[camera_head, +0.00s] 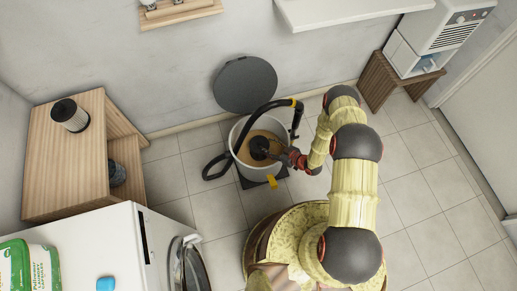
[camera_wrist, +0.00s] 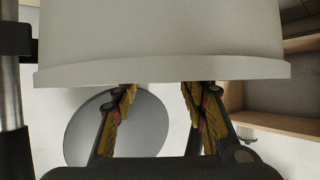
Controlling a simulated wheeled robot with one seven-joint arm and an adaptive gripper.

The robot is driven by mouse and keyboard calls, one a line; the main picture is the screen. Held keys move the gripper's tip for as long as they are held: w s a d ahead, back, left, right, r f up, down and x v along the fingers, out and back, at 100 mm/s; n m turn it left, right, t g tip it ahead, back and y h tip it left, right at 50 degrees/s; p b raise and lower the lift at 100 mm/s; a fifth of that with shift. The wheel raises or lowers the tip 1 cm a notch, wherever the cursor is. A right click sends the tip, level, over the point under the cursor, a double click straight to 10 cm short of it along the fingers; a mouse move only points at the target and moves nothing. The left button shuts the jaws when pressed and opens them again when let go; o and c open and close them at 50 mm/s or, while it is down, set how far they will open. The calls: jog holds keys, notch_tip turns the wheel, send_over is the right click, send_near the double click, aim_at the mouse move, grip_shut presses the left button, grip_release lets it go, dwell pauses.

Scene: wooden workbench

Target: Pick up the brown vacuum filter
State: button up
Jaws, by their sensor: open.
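A white vacuum canister (camera_head: 253,173) stands open on the floor in the head view. Brown material (camera_head: 272,128) shows inside it, with a dark round part (camera_head: 261,148) at its middle. I cannot tell whether this is one filter. My gripper (camera_head: 284,156) is at the canister's right side, close to the dark round part. In the wrist view the canister's pale wall and rim (camera_wrist: 165,70) fill the upper part. My gripper's fingers (camera_wrist: 158,88) are spread apart there, with nothing seen between them. Their tips are hidden behind the rim.
A black hose (camera_head: 241,135) arches over the canister. A grey round lid (camera_head: 245,84) leans on the wall behind; it shows in the wrist view (camera_wrist: 88,130). Floor at right is clear.

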aim_at(261, 143)
jog(key=b+x, duration=0.2)
jog(key=x, duration=0.3)
jog(key=shift+a+r, duration=0.1)
jog(key=shift+r, duration=0.05)
jog(key=shift+c, duration=0.2)
grip_shut()
dwell(0.8)
